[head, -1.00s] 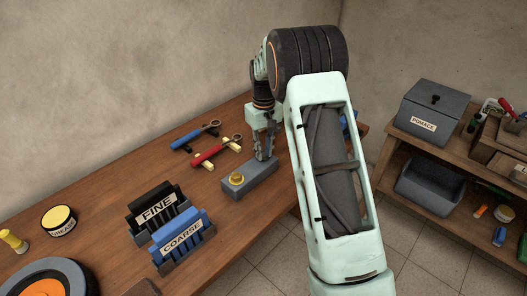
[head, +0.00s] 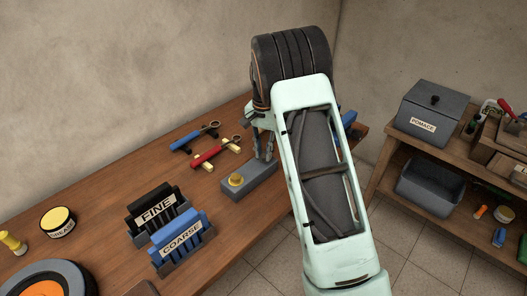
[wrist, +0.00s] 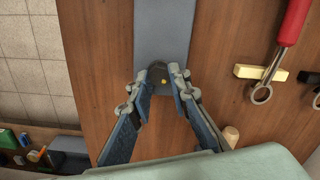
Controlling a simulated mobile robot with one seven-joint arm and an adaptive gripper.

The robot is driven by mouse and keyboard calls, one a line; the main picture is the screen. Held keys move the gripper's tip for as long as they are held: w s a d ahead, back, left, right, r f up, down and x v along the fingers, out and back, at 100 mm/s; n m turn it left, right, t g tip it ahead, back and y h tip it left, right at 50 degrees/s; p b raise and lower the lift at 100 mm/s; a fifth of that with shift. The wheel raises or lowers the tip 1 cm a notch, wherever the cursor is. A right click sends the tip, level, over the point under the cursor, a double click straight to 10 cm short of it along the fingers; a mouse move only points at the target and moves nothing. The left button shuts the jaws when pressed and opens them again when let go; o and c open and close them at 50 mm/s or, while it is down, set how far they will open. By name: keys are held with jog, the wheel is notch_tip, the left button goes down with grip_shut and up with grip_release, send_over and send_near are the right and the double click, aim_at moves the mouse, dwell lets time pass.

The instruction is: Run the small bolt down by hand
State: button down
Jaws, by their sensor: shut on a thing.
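A grey block (head: 250,182) lies on the wooden bench, with a large brass bolt (head: 236,180) standing at its near left end. My gripper (head: 264,156) is at the block's other end, pointing down. In the wrist view, a small dark round bolt head (wrist: 160,70) with a yellow dot sits over the grey block (wrist: 162,25). My gripper (wrist: 162,78) has its two fingertips on either side of it, shut on it. The bolt's shank and how far it sits in the block are hidden.
Red-handled (head: 209,158) and blue-handled (head: 187,142) tools lie on rests behind the block. Racks labelled FINE (head: 157,209) and COARSE (head: 181,238) stand at the front left. A grease tin (head: 57,221) is farther left. A shelf with a grey POMACE box (head: 431,110) is at right.

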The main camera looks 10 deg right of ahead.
aim_at(264, 156)
jog(key=m, duration=0.5)
jog(key=shift+w+r+m+p, duration=0.25)
jog(key=shift+r+m+p, duration=0.05)
jog(key=shift+r, duration=0.05)
jog(key=m, duration=0.4)
jog(key=shift+m+p, duration=0.35)
jog(key=shift+m, duration=0.05)
jog(key=c, duration=2)
grip_release()
jog(key=shift+c, duration=0.2)
jog(key=shift+o, duration=1.2)
jog(key=shift+s, duration=0.15)
jog(key=shift+f, duration=0.2)
jog(key=shift+s, duration=0.1)
notch_tip(264, 156, up, 12)
